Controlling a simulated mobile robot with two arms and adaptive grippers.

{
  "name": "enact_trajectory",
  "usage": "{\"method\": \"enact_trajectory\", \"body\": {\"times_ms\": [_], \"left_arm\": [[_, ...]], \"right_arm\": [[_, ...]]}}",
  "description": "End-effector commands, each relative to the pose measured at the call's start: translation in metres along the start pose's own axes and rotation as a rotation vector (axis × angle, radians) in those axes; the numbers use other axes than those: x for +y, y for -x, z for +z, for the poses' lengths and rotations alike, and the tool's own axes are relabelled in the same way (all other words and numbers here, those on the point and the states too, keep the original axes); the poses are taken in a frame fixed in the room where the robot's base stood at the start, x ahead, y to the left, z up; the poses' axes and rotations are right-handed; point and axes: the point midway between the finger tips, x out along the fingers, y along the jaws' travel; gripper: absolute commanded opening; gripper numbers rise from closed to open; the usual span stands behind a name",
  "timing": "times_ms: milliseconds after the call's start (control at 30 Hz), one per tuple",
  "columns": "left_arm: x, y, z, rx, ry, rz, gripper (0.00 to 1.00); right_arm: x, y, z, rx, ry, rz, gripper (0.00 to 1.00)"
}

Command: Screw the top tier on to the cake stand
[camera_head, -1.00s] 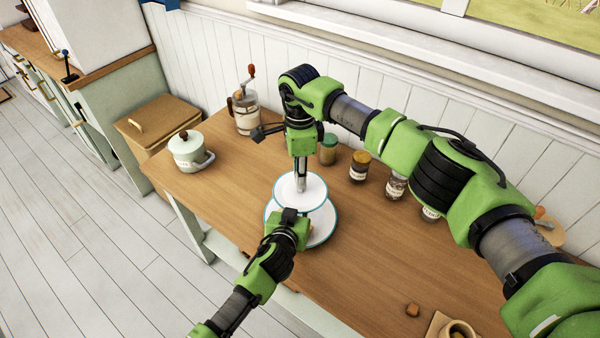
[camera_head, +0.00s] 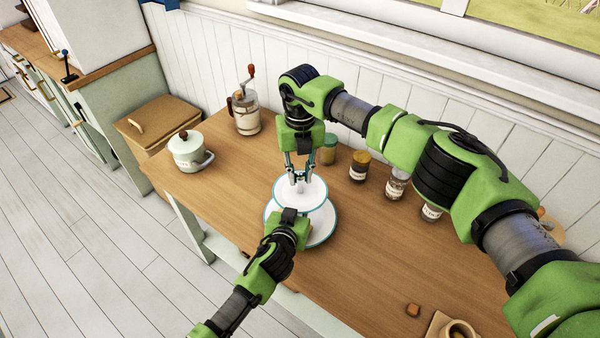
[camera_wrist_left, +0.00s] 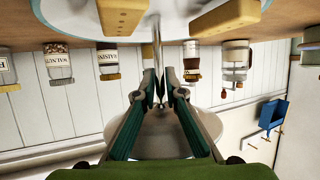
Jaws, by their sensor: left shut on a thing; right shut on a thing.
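The cake stand's lower tier (camera_head: 327,234) is a white plate with a teal rim, standing on the wooden table. The smaller top tier (camera_head: 301,202), also white with a teal rim, is level above it. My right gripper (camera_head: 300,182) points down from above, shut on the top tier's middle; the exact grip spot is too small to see. My left gripper (camera_head: 294,226) reaches in from the front between the tiers. In the left wrist view its fingers (camera_wrist_left: 160,95) are shut on the stand's thin metal post (camera_wrist_left: 156,45). The joint between post and top tier is not clear.
Several spice jars (camera_head: 360,166) stand behind and right of the stand, close under my right arm. A grinder (camera_head: 246,116), a lidded pot (camera_head: 187,152) and a wooden box (camera_head: 160,118) are at the left. A mug (camera_head: 458,330) is at the front right.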

Motion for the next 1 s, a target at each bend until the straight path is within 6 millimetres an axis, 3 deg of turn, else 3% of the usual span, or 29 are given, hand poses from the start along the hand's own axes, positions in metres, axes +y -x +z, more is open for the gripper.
{"method": "enact_trajectory", "body": {"times_ms": [33, 67, 100, 133, 567, 1000], "left_arm": [[0.001, 0.000, -0.001, 0.001, 0.000, 0.001, 0.00], [0.001, 0.000, -0.001, 0.001, 0.000, 0.001, 0.00], [0.001, 0.000, -0.001, 0.001, 0.000, 0.001, 0.00], [0.001, 0.000, -0.001, 0.001, 0.000, 0.001, 0.00], [0.000, 0.000, -0.001, 0.001, 0.000, 0.001, 0.00], [0.000, 0.000, -0.001, 0.001, 0.000, 0.001, 0.00]], "right_arm": [[0.000, 0.001, 0.001, -0.003, 0.001, 0.000, 0.00], [0.000, 0.001, 0.001, -0.003, 0.001, 0.000, 0.27], [0.000, 0.001, 0.001, -0.003, 0.001, 0.000, 0.38], [0.000, 0.001, 0.001, -0.003, 0.002, 0.000, 0.39], [0.000, 0.009, 0.001, -0.003, 0.004, 0.000, 0.39], [-0.001, 0.095, 0.001, -0.004, 0.003, -0.001, 0.39]]}}
